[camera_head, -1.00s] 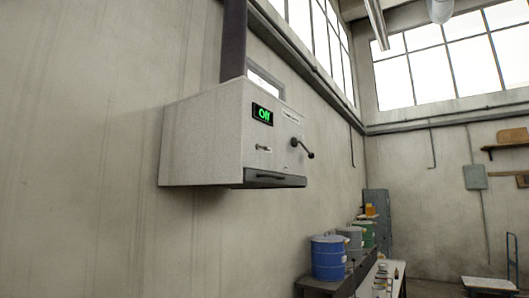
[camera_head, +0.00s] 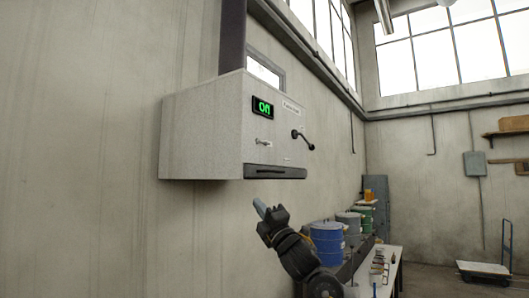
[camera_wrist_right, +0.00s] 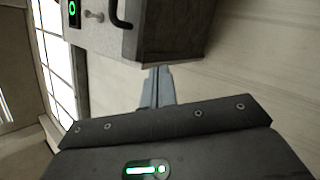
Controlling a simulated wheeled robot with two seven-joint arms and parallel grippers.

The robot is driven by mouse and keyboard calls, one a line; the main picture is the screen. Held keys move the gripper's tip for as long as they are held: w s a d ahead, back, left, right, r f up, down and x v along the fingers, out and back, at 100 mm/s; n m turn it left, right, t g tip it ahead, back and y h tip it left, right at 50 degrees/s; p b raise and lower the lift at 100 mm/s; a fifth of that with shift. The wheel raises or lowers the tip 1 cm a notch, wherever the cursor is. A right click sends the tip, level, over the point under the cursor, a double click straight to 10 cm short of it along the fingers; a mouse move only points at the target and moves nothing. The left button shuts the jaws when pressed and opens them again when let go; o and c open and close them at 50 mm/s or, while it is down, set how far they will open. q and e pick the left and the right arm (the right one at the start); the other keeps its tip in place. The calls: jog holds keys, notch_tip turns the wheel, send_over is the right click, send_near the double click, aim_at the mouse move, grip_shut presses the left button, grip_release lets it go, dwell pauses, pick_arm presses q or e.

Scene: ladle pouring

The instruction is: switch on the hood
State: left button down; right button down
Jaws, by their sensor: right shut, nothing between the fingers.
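The hood (camera_head: 205,130) is a pale grey box on the wall in the head view. My right gripper (camera_head: 260,208) is below the hood's front edge, shut and empty, apart from the hood. In the right wrist view the shut fingers (camera_wrist_right: 158,88) show just below the hood (camera_wrist_right: 178,30), with the switch (camera_wrist_right: 94,16) at upper left. My left gripper is out of view.
A dark duct (camera_head: 232,40) rises from the hood's top. Below and right, a blue drum (camera_head: 328,238) and other drums stand on a bench, partly behind my right arm. A cart (camera_head: 484,268) stands at far right. The space before the hood's front is clear.

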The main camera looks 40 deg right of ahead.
aim_at(262, 142)
jog(key=s+d+r+n+t, duration=0.1)
jog(key=s+d+r, duration=0.1)
jog(key=r, duration=0.2)
jog(key=s+d+r+n+t, duration=0.1)
jog(key=s+r, duration=0.1)
jog(key=r, duration=0.3)
jog(key=shift+s+d+r, duration=0.15)
jog(key=shift+s+d, duration=0.1)
jog(key=shift+d, duration=0.1)
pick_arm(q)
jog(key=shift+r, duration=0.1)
pick_arm(e)
jog(key=shift+r, duration=0.15)
